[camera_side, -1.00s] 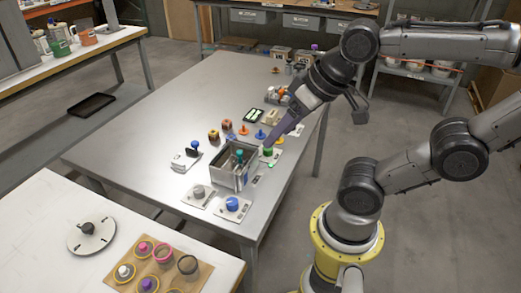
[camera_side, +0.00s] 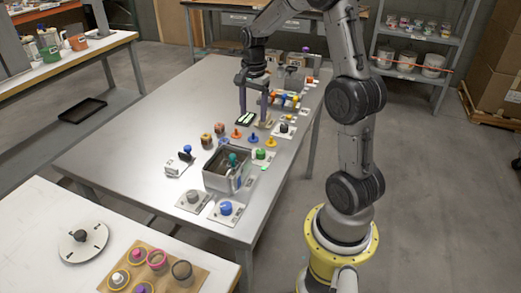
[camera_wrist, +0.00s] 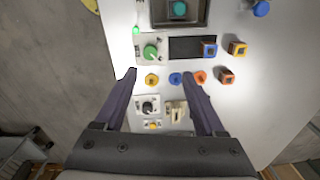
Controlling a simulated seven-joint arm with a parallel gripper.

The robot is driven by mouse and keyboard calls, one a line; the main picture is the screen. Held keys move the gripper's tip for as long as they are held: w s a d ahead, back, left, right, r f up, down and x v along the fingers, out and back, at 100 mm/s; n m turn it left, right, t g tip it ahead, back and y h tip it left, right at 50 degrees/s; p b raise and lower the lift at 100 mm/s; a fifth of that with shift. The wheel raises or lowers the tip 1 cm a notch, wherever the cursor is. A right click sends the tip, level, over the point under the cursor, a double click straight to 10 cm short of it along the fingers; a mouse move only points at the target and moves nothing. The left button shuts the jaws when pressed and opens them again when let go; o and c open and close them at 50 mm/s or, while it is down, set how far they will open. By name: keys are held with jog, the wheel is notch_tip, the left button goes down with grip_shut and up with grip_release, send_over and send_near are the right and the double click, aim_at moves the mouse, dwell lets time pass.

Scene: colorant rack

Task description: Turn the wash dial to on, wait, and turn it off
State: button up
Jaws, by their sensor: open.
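A green dial (camera_side: 260,154) sits on a white plate to the right of a metal basin (camera_side: 208,180); it also shows in the wrist view (camera_wrist: 150,51). A small green light (camera_wrist: 135,30) is lit by its plate. A black dial (camera_wrist: 147,106) sits on another white plate, also in the side view (camera_side: 284,128). Grey (camera_side: 193,197) and blue (camera_side: 226,208) dials stand at the near edge. I cannot read which is labelled wash. My gripper (camera_side: 252,115) is open and empty, pointing down above the table, apart from the dials; its fingers also show in the wrist view (camera_wrist: 160,75).
Yellow (camera_wrist: 152,78), blue (camera_wrist: 176,77) and orange (camera_wrist: 199,76) pegs stand in a row near the green dial. Two small blocks (camera_wrist: 238,47) (camera_wrist: 209,46) stand beside a dark rectangle (camera_wrist: 190,48). The table's left half (camera_side: 130,140) is mostly clear.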

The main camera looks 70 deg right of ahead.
aim_at(261, 151)
jog(key=shift+m, duration=0.3)
jog(key=f, duration=0.5)
jog(key=s+d+f, duration=0.1)
jog(key=f, duration=1)
jog(key=shift+s+d, duration=0.3)
jog(key=shift+d, duration=0.05)
jog(key=shift+r, duration=0.1)
grip_shut()
